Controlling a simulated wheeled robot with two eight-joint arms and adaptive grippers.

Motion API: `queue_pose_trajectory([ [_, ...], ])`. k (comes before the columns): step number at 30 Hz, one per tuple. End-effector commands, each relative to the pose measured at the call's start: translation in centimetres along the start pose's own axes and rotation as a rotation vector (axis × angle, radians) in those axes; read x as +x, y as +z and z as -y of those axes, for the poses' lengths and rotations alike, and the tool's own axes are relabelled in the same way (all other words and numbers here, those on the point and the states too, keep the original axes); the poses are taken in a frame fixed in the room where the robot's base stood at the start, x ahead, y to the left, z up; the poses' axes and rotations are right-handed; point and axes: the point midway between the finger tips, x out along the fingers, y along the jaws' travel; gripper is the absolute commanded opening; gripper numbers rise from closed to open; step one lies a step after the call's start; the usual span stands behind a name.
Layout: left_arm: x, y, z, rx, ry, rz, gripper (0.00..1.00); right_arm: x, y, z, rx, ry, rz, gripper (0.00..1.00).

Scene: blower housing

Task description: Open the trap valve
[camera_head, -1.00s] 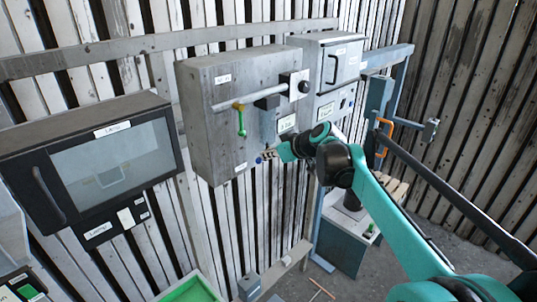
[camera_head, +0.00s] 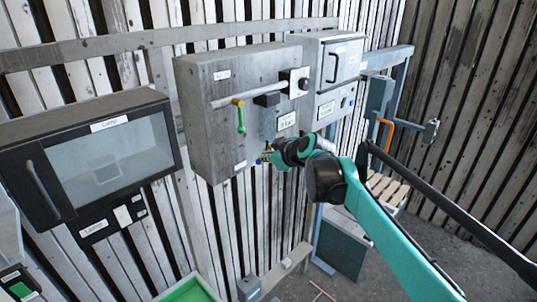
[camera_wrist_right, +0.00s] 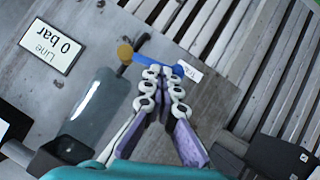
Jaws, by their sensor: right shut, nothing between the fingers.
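The grey box panel (camera_head: 205,130) on the wall carries a small valve low on its front face, with a blue handle (camera_head: 259,161). In the right wrist view this blue lever (camera_wrist_right: 185,71) extends from a brass-coloured body (camera_wrist_right: 125,53). A small white label (camera_wrist_right: 191,72) sits beside it; I cannot read it clearly. My right gripper (camera_head: 268,154) is shut and empty at the panel's lower right part. In the wrist view its fingertips (camera_wrist_right: 163,72) are right at the blue lever; I cannot tell whether they touch. My left gripper is not in view.
A green-handled valve (camera_head: 240,122) hangs from a pipe on the panel above. A "Line 0 bar" display (camera_wrist_right: 52,46) is near the gripper. A dark glass-fronted cabinet (camera_head: 105,165) is at left, a second grey box (camera_head: 333,70) at right.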

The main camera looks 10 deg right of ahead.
Motion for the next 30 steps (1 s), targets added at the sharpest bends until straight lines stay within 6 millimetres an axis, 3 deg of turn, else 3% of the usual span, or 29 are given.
queue_pose_trajectory([
  [18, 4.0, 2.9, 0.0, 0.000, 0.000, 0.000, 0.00, 1.6, 2.4, 1.2, -0.412, 0.274, -0.001, 0.00],
  [30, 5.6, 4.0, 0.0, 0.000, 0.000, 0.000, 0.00, 2.3, 3.4, 1.2, -0.583, 0.389, 0.000, 0.00],
])
